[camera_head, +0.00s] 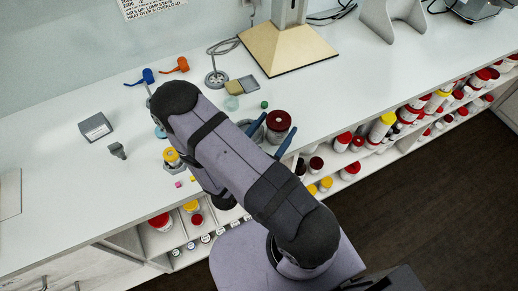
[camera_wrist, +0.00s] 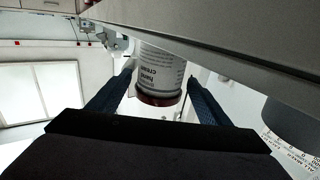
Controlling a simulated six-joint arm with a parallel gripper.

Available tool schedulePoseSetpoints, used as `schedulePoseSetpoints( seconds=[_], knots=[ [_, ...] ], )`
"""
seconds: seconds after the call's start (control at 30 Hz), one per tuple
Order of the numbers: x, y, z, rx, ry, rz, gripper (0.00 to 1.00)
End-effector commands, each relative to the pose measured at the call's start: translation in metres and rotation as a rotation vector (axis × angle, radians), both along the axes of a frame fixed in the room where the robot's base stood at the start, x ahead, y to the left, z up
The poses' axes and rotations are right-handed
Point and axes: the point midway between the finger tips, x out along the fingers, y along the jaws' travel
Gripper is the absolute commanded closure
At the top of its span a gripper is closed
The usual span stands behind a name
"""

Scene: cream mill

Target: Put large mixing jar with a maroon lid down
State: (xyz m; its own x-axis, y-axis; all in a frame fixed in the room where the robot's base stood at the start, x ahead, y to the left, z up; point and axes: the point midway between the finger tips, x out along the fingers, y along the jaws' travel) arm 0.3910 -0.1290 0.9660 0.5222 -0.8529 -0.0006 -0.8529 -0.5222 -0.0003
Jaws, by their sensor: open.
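The large mixing jar (camera_head: 279,121) with a maroon lid stands upright on the white counter near its front edge. In the wrist view the jar (camera_wrist: 162,68) appears upside down, with its white labelled body above and its maroon lid below. My gripper (camera_head: 278,124) is open, with one blue finger on each side of the jar. In the wrist view the gripper (camera_wrist: 160,76) also straddles the jar, and gaps seem to show beside it. My arm hides part of the counter to the left of the jar.
A yellow-lidded jar (camera_head: 171,156) stands left of my arm. Shelves (camera_head: 385,151) below the counter hold several jars. Counter right of the jar is clear.

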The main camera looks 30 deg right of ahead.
Motion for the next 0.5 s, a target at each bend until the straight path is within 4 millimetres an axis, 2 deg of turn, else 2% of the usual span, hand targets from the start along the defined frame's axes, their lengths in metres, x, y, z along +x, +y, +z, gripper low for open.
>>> schedulePoseSetpoints(
  seconds=[0.5],
  knots=[
    [-0.036, 0.062, -0.002, 0.001, -0.002, 0.006, 0.28]
  ],
)
